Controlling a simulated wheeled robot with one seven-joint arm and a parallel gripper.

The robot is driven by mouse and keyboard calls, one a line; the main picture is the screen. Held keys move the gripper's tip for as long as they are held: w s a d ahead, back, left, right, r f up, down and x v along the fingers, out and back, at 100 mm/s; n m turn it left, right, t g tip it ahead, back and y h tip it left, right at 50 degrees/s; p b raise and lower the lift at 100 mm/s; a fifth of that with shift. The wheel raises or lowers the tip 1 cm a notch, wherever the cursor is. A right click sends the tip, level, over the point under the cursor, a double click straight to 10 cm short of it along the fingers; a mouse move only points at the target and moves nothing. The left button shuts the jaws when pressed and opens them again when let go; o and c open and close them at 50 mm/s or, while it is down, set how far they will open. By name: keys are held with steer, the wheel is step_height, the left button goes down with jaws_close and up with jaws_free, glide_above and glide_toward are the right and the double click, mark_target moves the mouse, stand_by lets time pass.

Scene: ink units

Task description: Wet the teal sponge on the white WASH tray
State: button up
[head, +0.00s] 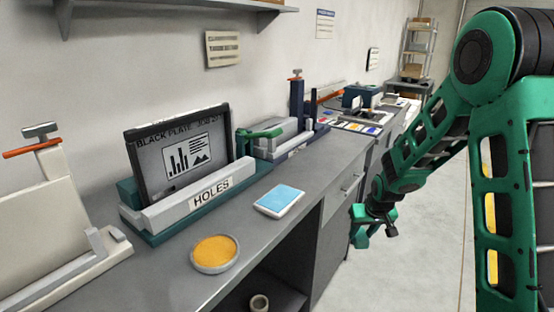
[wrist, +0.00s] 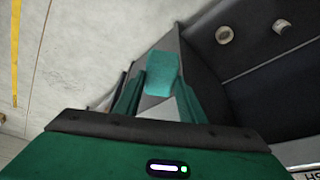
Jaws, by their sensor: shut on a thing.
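My gripper (head: 374,226) hangs in the air to the right of the counter's front edge, in front of the drawers. In the wrist view its green fingers (wrist: 157,98) are shut on the teal sponge (wrist: 162,72), a small block between the tips. In the head view the sponge is hard to tell from the green fingers. A shallow white tray (head: 280,201) with a light blue surface lies flat on the counter, left of my gripper and apart from it. No WASH lettering is readable on it in the head view.
A round dish with a yellow-orange top (head: 215,253) sits nearer on the counter (head: 262,234). Behind stands a fixture marked HOLES (head: 212,192) holding a dark framed plate (head: 180,152). An open shelf below holds a small roll (head: 259,303). Floor at right is clear.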

steer(key=shift+w, duration=0.25)
steer(key=shift+a, duration=0.1)
steer(key=shift+a, duration=0.1)
